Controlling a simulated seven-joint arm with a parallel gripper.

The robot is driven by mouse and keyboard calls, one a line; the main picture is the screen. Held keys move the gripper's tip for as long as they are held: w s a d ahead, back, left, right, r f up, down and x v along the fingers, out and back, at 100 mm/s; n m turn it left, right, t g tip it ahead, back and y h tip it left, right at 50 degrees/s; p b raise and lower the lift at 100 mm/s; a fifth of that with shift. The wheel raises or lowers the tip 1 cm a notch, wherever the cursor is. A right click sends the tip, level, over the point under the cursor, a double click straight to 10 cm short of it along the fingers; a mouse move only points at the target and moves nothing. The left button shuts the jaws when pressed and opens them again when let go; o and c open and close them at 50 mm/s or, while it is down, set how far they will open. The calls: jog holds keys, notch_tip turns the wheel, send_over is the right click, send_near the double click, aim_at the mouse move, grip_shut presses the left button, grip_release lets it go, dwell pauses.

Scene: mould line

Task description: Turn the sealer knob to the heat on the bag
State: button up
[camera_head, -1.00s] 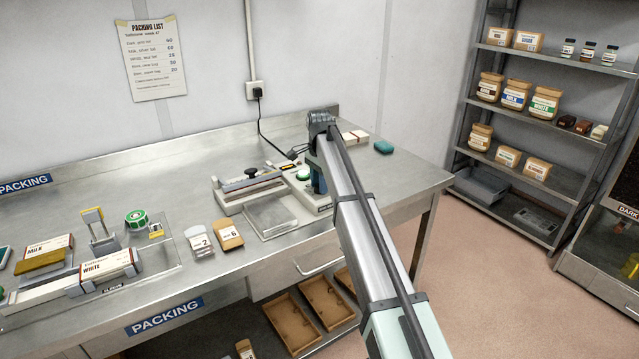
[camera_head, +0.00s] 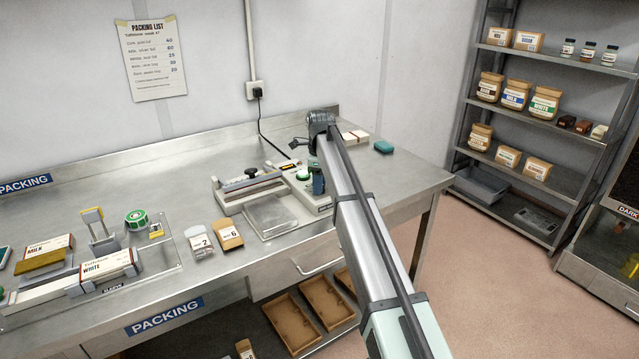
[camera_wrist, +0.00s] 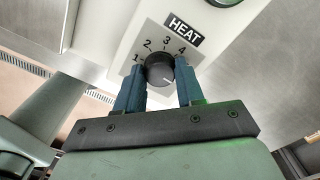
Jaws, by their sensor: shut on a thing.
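A dial marked HEAT (camera_wrist: 184,27) shows 1 to 4 around the knob; any further marks are hidden by the right finger. The knob's white line points to the lower right, towards that finger. A pale bag (camera_head: 199,246) reads 2 and a brown bag (camera_head: 228,235) reads 6; their small print is unreadable. My arm hides the knob in the head view.
A steel plate (camera_head: 270,215) lies in front of the sealer, and a green button (camera_head: 303,175) is beside my gripper. A cable runs behind to the wall socket. White cartons (camera_head: 354,136) and a teal block (camera_head: 383,146) lie at the back right.

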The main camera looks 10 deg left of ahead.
jog(key=shift+m, duration=0.7)
jog(key=o, duration=1)
jog(key=shift+o, duration=0.2)
jog(key=shift+r, duration=0.1)
notch_tip(320, 180, up, 14)
